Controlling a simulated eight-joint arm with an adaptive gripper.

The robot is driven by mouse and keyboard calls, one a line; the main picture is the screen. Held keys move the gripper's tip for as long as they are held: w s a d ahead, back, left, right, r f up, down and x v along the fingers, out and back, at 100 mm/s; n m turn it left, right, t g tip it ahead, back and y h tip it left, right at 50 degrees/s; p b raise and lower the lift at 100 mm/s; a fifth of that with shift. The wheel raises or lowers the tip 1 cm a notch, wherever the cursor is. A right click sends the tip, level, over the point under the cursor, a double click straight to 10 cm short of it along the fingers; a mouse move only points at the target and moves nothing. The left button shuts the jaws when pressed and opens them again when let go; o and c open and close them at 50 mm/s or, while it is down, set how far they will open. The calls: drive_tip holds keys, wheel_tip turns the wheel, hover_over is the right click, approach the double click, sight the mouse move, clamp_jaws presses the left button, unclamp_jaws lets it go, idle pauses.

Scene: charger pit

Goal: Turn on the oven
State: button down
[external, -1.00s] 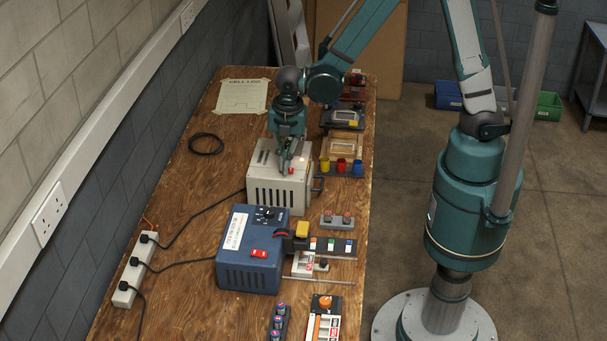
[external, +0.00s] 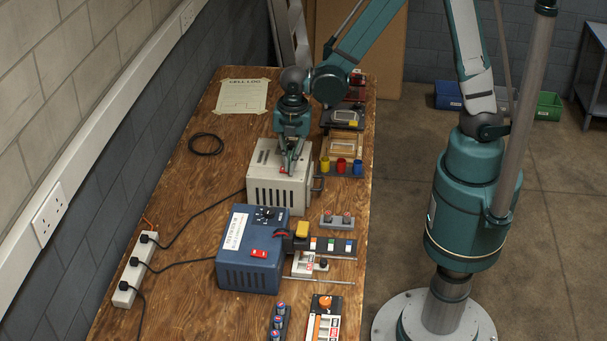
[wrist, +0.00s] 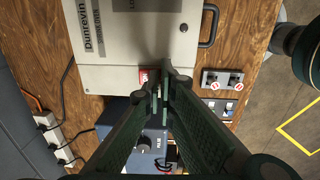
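The oven appears to be the beige metal box (external: 275,186) on the bench. In the wrist view its top (wrist: 120,45) carries a "Dunrevin" label, and a dark handle (wrist: 209,26) is on its side. A small red switch (wrist: 143,77) sits near the top's edge, partly hidden by a finger. My gripper (external: 290,172) points down over the oven's top, close to the switch. In the wrist view its fingertips (wrist: 165,78) are together with nothing held, just right of the switch. Contact with the oven cannot be told.
A blue box (external: 249,262) with a red switch (external: 259,254) and a knob stands in front of the oven. Colored cups (external: 342,166) and a small two-button box (external: 338,222) lie to the right. A power strip (external: 130,272) with cables is at left. The back-left bench is mostly clear.

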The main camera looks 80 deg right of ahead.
idle(0.3)
drive_tip(key=shift+s+r+p, duration=0.2)
drive_tip(key=shift+r+p, duration=0.45)
drive_tip(key=shift+r, duration=0.5)
drive_tip(key=shift+s+r+p, duration=0.15)
drive_tip(key=shift+r+p, duration=0.5)
drive_tip(key=shift+r, duration=0.45)
wheel_tip(320, 180, up, 9)
drive_tip(key=s, duration=0.1)
drive_tip(key=shift+s+r, duration=0.15)
drive_tip(key=shift+r, duration=0.05)
drive_tip(key=shift+w+r+t, duration=0.3)
drive_tip(key=shift+w+t, duration=0.2)
drive_tip(key=shift+w, duration=0.15)
drive_tip(key=shift+f, duration=0.1)
drive_tip(key=shift+w+f+b, duration=0.25)
drive_tip(key=shift+w+f, duration=0.05)
drive_tip(key=shift+f, duration=1.95)
drive_tip(key=shift+w+f+b, duration=0.2)
drive_tip(key=shift+w+f, duration=0.15)
drive_tip(key=shift+f, duration=1.95)
drive_tip(key=shift+w+f+b, duration=0.25)
drive_tip(key=shift+w+f, duration=0.05)
drive_tip(key=shift+f, duration=1.95)
